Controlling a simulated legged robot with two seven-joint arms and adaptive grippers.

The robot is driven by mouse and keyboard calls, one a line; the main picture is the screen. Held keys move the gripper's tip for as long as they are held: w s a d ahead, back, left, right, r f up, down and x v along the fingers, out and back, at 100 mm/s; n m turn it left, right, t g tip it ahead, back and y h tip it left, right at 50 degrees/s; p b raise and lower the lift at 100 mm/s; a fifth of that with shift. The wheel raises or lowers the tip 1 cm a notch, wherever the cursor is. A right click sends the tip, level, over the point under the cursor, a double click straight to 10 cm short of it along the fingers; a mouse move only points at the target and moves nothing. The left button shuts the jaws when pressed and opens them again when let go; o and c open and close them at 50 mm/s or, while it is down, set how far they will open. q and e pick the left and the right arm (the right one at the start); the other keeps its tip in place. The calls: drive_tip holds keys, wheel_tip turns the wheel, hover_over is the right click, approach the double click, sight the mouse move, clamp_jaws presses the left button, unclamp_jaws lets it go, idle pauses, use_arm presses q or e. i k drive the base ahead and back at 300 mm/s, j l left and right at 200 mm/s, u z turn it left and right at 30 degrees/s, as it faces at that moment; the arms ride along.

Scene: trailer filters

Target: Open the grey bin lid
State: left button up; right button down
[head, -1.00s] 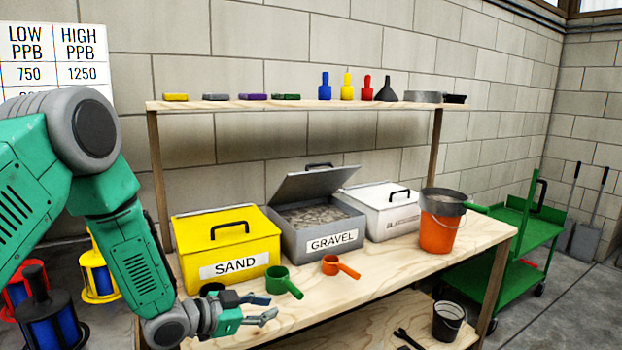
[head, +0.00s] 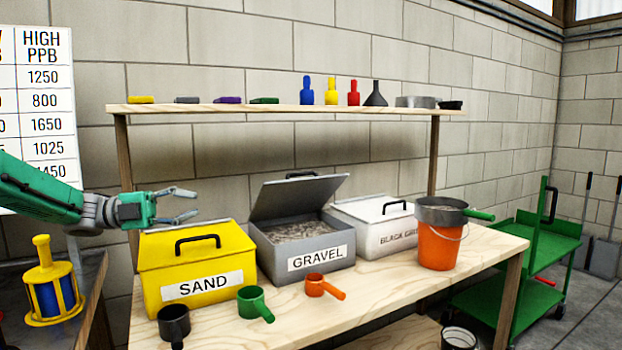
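The grey bin (head: 274,266), labelled GRAVEL, stands on the wooden workbench between the yellow and white bins. Its lid (head: 297,195) is raised and tilted back, with a dark handle at its top edge, and grey gravel (head: 303,230) shows inside. My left gripper (head: 190,205) is open and empty, above the back left of the yellow SAND bin, left of the grey lid and apart from it. My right gripper is not in view.
The yellow bin (head: 215,261) and the white bin (head: 375,240) have shut lids. A green scoop (head: 250,300), an orange scoop (head: 315,285) and a dark cup (head: 173,322) sit in front. An orange bucket (head: 437,250) stands right; a shelf (head: 285,109) runs above.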

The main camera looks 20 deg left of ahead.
sight(289, 197)
drive_tip(key=i, duration=1.2)
